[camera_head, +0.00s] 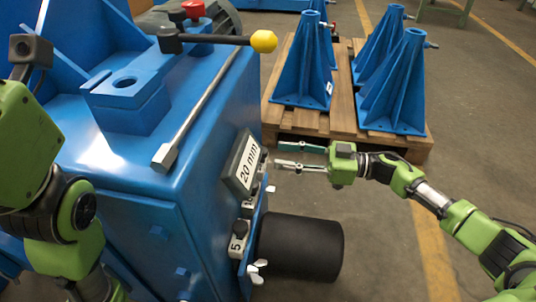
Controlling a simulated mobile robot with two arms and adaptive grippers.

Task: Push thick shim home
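A grey block with a white "20 mm" label (243,162) sits on the right side face of the blue machine housing (150,190); I take it for the thick shim, but cannot tell how deep it sits. My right gripper (276,153) is just right of this block, fingers pointing left. Its two fingers are apart with nothing seen between them. I cannot tell whether a fingertip touches the block. My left arm rises along the left edge; its fingers do not show.
Smaller labelled pieces, one marked "5" (238,243), sit below, with silver wing-shaped fasteners (258,265). A black cylinder (300,247) juts out there. A lever with a yellow knob (263,41) and a steel bar cross the housing top. Blue brackets (305,75) stand on a wooden pallet behind.

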